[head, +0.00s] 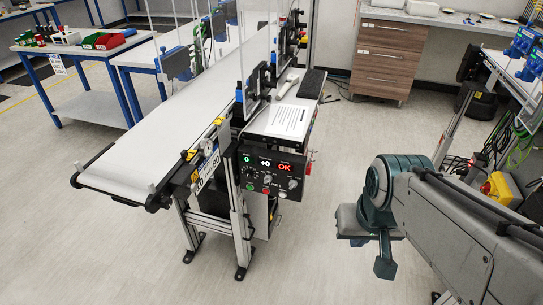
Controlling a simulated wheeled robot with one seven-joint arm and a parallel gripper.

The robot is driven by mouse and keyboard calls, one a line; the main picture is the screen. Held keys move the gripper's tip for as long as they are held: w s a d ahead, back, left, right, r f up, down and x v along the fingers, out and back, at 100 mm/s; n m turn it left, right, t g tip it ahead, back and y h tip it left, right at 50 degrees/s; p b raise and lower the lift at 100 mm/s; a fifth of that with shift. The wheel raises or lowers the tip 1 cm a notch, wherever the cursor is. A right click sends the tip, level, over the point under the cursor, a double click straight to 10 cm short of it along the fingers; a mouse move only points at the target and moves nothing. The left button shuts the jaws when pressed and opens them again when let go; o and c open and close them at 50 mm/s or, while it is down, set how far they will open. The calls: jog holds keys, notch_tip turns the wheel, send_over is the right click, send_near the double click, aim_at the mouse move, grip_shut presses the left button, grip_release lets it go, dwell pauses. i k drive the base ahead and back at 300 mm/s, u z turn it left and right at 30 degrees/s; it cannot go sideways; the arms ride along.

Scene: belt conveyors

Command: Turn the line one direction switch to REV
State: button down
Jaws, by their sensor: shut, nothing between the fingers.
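The dark control panel (272,174) hangs at the side of the near conveyor, facing me. My gripper (385,266) is at the lower right, pointing down, shut and empty. It is well apart from the panel, to its right and nearer to me.
The white conveyor belt (165,130) runs from lower left to the back, its grey legs (239,235) below the panel. A paper sheet (287,121) lies on a side shelf. Blue-legged tables stand left, wooden drawers (388,60) behind.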

aim_at(268, 178)
jog(key=z, duration=2)
jog(key=k, duration=0.6)
jog(key=u, duration=1.55)
